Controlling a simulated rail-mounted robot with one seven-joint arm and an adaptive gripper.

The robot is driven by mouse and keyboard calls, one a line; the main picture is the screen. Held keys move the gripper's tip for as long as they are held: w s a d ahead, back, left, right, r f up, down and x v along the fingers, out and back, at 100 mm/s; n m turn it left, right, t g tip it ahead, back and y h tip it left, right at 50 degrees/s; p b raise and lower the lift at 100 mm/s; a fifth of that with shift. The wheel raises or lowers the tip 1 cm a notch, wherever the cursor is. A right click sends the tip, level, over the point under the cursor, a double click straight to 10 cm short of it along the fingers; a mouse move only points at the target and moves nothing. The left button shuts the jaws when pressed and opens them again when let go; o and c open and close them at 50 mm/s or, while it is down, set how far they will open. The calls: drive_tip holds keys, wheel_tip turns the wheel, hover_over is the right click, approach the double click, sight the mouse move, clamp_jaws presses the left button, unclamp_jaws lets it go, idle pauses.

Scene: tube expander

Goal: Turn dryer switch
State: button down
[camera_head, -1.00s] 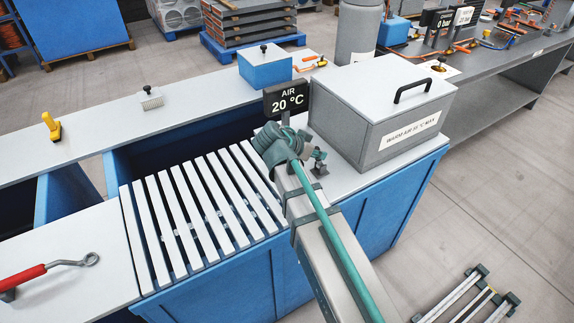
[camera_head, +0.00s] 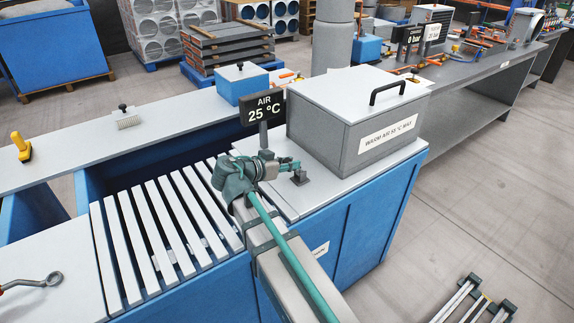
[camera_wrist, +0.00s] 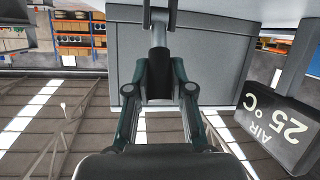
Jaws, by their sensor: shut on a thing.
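The dryer switch (camera_head: 299,178) is a small dark fitting on the white top, in front of the grey warm-air box (camera_head: 358,125). My gripper (camera_head: 288,165) reaches it from the left. In the wrist view my gripper (camera_wrist: 160,80) is shut around the dark handle (camera_wrist: 158,88) of the switch, with a grey shaft beyond it. The fingers partly hide the handle. The black air display (camera_head: 264,107) reads 25 °C and stands close behind my gripper. It also shows in the wrist view (camera_wrist: 275,130), upside down.
A white slatted rack (camera_head: 160,230) lies over the blue trough to the left. The grey box has a black handle on its lid. A red-handled tool (camera_head: 35,281) lies at lower left.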

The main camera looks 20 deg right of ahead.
drive_tip(key=c, duration=1)
unclamp_jaws()
drive_tip(key=v, duration=1.2)
